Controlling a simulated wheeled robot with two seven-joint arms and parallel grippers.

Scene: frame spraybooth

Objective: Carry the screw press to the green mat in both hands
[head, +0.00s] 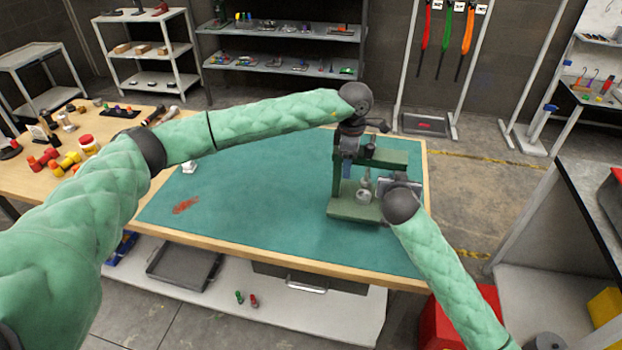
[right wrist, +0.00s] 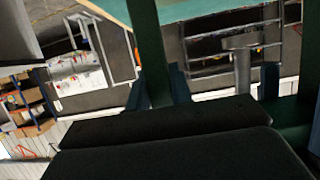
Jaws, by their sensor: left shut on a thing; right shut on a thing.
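The screw press (head: 356,209) is a dark green frame with a flat base, two uprights and a crossbar, at the right part of the table in the head view. The green mat (head: 260,195) covers most of the tabletop. The press base shows against the mat; I cannot tell if it touches it. My left gripper (head: 348,162) is shut on the press's left upright. My right gripper (head: 392,184) is shut on its right side, partly hidden by my wrist. In the right wrist view, a green upright (right wrist: 153,50) stands between the fingers.
A reddish mark (head: 186,205) lies on the mat's left part. A wooden table (head: 62,182) with dumbbells and jars stands at the left. A red bin (head: 452,318) stands by the table's front right corner. The mat's middle is clear.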

